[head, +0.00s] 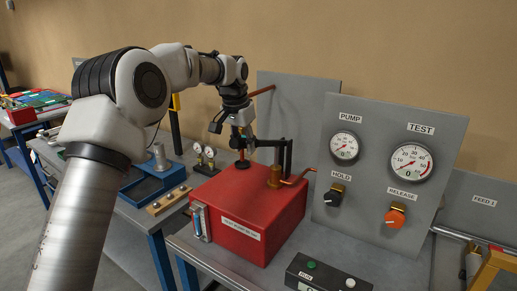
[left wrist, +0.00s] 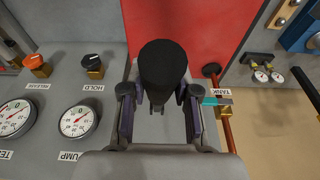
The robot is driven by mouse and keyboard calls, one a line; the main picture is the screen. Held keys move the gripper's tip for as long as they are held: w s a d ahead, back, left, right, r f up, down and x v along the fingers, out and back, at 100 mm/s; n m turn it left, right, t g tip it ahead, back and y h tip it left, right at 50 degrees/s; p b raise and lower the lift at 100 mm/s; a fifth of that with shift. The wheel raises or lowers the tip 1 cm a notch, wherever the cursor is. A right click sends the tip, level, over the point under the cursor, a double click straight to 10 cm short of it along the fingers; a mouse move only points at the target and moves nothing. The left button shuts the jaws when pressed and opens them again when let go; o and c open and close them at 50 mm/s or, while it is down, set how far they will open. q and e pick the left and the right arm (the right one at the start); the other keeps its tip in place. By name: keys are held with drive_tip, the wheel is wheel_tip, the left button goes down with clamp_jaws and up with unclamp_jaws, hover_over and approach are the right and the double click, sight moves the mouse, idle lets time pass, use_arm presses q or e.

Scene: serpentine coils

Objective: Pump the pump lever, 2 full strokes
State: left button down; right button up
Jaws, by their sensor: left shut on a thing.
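The red pump box (head: 246,215) stands on a grey bench, with a brass pump cylinder (head: 275,176) on top. The black pump lever (head: 270,143) runs from a post above the cylinder left toward my left gripper (head: 237,128). In the left wrist view the lever's black grip (left wrist: 163,65) shows nearly end-on between the fingers of my left gripper (left wrist: 158,112), which is shut on it. The lever looks roughly level. The fingers hide part of the grip. My right gripper is in neither view.
A grey panel (head: 376,205) right of the box carries the PUMP gauge (head: 344,147), TEST gauge (head: 410,162), HOLD knob (head: 334,195) and orange RELEASE knob (head: 395,216). A control box (head: 322,276) sits in front. A blue fixture (head: 155,178) stands on the left bench.

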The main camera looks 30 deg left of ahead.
use_arm(q)
drive_tip(key=r+p, duration=0.1)
drive_tip(key=p, duration=0.3)
drive_tip(key=w+r+g+p, duration=0.1)
drive_tip(key=r+p, duration=0.1)
drive_tip(key=p, duration=0.2)
drive_tip(key=shift+r, duration=0.25)
drive_tip(key=shift+w+r+g+b, duration=0.15)
drive_tip(key=shift+w+g+b, duration=0.15)
drive_tip(key=shift+w, duration=0.25)
drive_tip(key=shift+w+d+r, duration=0.1)
drive_tip(key=shift+r, duration=0.25)
drive_tip(key=shift+g, duration=0.3)
